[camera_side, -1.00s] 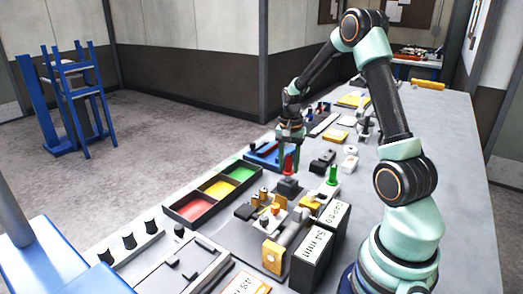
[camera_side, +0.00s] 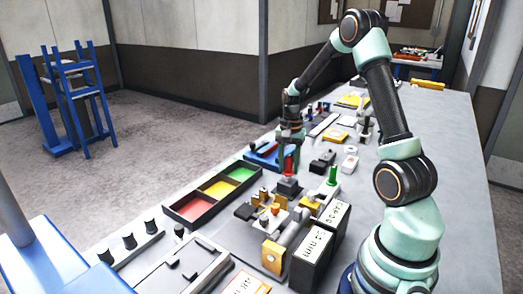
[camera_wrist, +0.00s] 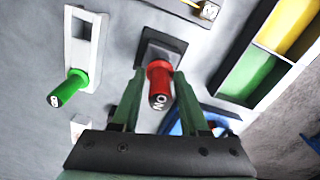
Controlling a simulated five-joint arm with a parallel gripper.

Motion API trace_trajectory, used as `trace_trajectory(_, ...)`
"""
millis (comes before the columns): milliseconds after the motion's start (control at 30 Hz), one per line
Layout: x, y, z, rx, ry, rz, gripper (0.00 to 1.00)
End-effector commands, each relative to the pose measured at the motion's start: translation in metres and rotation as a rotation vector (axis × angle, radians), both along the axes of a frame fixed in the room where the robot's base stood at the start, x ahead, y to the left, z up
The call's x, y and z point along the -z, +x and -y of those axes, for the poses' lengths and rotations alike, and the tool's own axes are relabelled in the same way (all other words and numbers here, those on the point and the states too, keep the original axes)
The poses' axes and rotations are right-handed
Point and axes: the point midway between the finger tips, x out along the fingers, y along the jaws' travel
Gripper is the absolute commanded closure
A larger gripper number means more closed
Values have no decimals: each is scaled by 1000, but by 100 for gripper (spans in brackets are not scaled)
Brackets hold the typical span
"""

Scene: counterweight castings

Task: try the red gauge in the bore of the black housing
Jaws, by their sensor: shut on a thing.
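The red gauge (camera_side: 288,166) stands about upright over the black housing (camera_side: 289,187) in the side view. The wrist view shows the gauge (camera_wrist: 159,86) with white "NO" lettering on its near end. Its far end meets the top of the black housing (camera_wrist: 150,47). The bore is hidden behind the gauge, and I cannot tell how far in the gauge sits. My gripper (camera_wrist: 159,74) is shut on the red gauge, one green finger on each side. In the side view my gripper (camera_side: 289,164) is just above the housing.
A green gauge (camera_side: 333,175) stands on a pale block to the right of the housing. A tray (camera_side: 183,219) with red, yellow and green compartments lies to the left. Black boxes (camera_side: 311,265) and yellow parts crowd the front. A blue tray (camera_side: 262,155) lies behind.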

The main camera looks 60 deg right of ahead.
Motion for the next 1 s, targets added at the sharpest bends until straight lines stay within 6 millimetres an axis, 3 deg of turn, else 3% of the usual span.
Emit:
trace_trajectory(600,3,-1,0,0,1,-1,100)
trace_trajectory(1000,-7,0,0,0,1,0,100)
